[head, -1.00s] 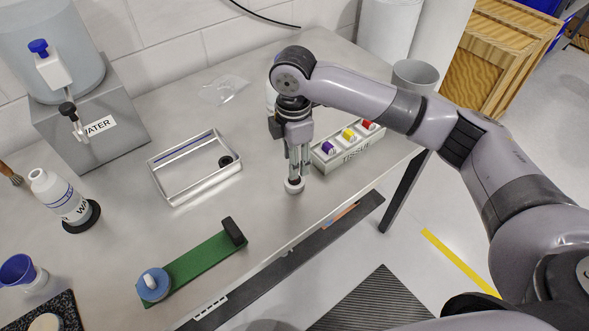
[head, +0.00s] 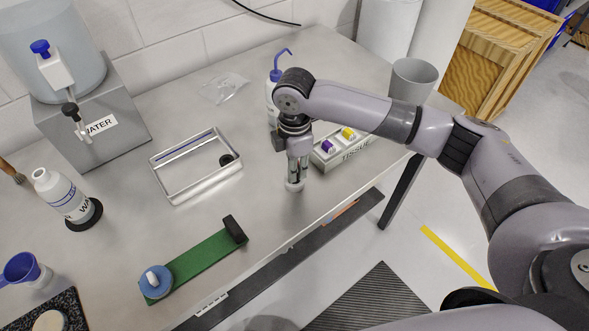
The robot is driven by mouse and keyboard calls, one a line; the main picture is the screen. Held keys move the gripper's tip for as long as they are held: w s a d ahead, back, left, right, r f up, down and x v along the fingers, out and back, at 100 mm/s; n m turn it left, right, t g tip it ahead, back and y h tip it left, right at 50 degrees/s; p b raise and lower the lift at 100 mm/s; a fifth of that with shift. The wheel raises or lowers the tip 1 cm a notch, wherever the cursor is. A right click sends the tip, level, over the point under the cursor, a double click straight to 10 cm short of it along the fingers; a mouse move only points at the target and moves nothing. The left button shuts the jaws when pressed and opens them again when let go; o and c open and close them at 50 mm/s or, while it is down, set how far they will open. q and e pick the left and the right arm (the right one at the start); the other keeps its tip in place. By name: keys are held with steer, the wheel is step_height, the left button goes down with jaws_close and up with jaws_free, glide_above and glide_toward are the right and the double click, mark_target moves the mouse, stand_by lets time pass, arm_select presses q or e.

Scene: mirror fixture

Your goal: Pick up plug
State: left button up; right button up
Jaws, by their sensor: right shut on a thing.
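My right gripper (head: 296,178) points straight down near the front edge of the metal table (head: 120,215). Its fingers are shut on a small pale round thing, the plug (head: 294,186), at table level. The fingers hide most of the plug, and I cannot tell if it still touches the table. My left gripper is not in view.
A metal tray (head: 169,196) with a dark ring inside lies left of the gripper. A green strip (head: 200,257) lies front left.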

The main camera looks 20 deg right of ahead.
jaws_close()
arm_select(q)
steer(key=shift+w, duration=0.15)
arm_select(e)
steer(key=shift+r, duration=0.1)
